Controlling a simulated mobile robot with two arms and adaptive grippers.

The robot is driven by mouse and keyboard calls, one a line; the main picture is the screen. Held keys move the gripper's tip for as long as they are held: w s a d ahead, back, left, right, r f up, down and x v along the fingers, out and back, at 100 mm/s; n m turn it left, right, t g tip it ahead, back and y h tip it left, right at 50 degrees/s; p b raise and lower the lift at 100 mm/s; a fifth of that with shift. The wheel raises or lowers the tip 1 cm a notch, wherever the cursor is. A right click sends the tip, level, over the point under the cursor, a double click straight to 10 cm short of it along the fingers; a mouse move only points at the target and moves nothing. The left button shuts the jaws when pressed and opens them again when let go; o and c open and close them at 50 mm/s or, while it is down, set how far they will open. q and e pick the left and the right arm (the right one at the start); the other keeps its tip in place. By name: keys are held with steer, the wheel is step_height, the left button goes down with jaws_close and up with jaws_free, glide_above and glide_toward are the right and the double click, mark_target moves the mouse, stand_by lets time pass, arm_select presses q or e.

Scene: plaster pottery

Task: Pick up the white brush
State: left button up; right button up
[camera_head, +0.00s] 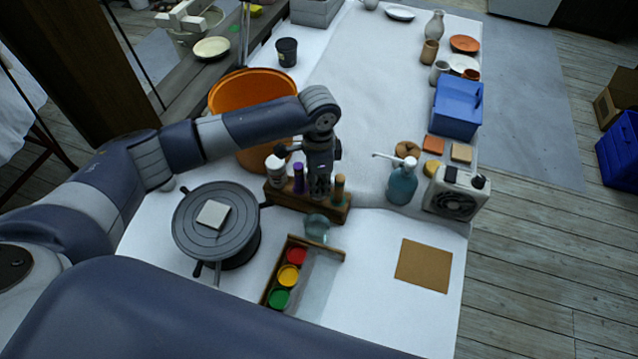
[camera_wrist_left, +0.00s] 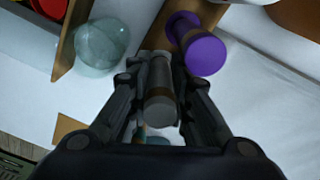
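The white brush (camera_wrist_left: 160,88) looks grey in shadow, with a darker band. In the left wrist view it stands between the fingers of my left gripper (camera_wrist_left: 163,70), end toward the camera. The fingers lie close along both sides; whether they press on it I cannot tell. In the head view my left gripper (camera_head: 319,190) points down over the wooden rack (camera_head: 285,198) and hides most of the brush. A purple-topped brush (camera_head: 298,178) stands to its left and a tan-topped one (camera_head: 339,186) to its right. My right gripper is not in view.
A white-topped piece (camera_head: 275,166) stands at the rack's left end. A glass jar (camera_head: 316,229) and a paint tray (camera_head: 271,280) are in front. A turntable (camera_head: 188,238) is left, an orange bucket (camera_head: 240,90) behind.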

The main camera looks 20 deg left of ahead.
arm_select(q)
steer(key=shift+c, duration=0.4)
step_height(320, 180, up, 10)
steer(key=shift+r+b, duration=0.1)
steer(key=shift+b, duration=0.6)
